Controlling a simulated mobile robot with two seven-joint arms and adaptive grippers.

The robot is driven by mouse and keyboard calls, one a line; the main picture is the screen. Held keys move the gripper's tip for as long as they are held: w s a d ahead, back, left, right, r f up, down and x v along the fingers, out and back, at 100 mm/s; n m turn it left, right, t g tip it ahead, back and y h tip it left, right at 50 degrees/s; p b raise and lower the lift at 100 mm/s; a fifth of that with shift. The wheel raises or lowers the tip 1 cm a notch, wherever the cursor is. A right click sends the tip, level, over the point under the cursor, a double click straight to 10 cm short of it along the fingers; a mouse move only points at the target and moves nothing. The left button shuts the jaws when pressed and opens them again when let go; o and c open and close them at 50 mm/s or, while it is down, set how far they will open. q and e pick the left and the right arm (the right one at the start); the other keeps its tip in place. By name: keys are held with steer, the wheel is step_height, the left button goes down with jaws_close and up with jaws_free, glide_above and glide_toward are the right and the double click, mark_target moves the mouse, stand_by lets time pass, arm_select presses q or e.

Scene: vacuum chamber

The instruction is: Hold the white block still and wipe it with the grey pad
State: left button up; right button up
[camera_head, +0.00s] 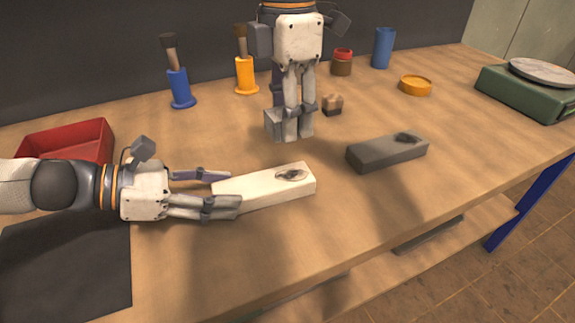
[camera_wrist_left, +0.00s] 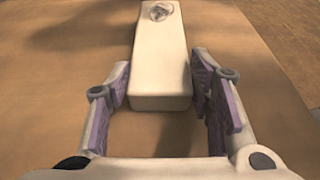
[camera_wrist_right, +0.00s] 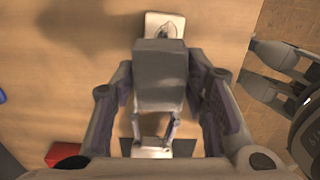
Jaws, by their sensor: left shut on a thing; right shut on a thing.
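The white block (camera_head: 270,190) lies on the table with a dark smudge (camera_head: 291,175) on top near its right end. My left gripper (camera_head: 230,190) is shut on the block's left end; its fingers flank the block (camera_wrist_left: 161,60) in the left wrist view. My right gripper (camera_head: 290,130) points down behind the white block, shut on the grey pad (camera_head: 273,123). The pad (camera_wrist_right: 160,75) fills the space between its fingers in the right wrist view, hiding part of the white block. The pad appears apart from the white block.
A dark grey block (camera_head: 380,153) with a smudge lies right of the white block. A small wooden-topped piece (camera_head: 332,105), blue brush holder (camera_head: 180,90), yellow brush holder (camera_head: 245,76), yellow ring (camera_head: 415,85) and green scale (camera_head: 525,93) stand behind. A red tray (camera_head: 85,138) is left.

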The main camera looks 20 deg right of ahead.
steer(key=w, duration=0.2)
steer(key=shift+w+f, duration=0.4)
steer(key=shift+s+f, duration=0.1)
steer(key=shift+f, duration=3.75)
steer(key=shift+s+f, duration=0.1)
steer(key=shift+s, duration=2.9)
steer(key=shift+w, duration=3.1)
steer(key=shift+r, duration=4.05)
arm_select(q)
steer(key=o, duration=1.5)
